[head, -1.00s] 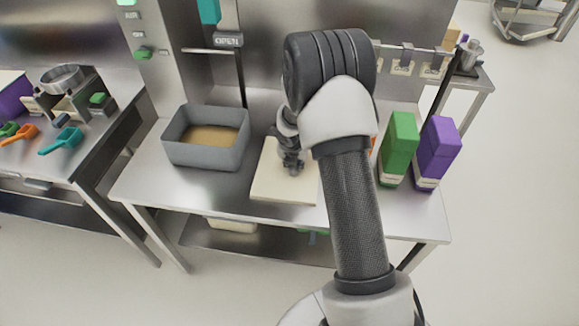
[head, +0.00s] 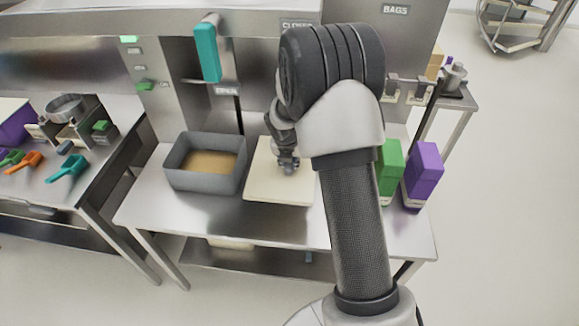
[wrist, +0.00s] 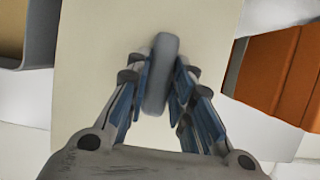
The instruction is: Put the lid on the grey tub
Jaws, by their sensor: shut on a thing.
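The grey tub (head: 207,183) stands open on the steel table (head: 190,215), with tan contents inside. Its wall edge also shows at the left of the wrist view (wrist: 40,40). The lid is a flat cream square (head: 262,182) just right of the tub in the head view, and it fills the middle of the wrist view (wrist: 95,70). My gripper (head: 287,163) is shut on the lid's grey handle (wrist: 160,75). The lid looks held above the table, level or nearly so; the exact height is unclear.
A green box (head: 390,165) and a purple box (head: 424,170) stand right of my arm. An orange thing (wrist: 280,75) lies right of the lid in the wrist view. Coloured scoops (head: 67,168) lie on the left bench. A steel panel rises behind.

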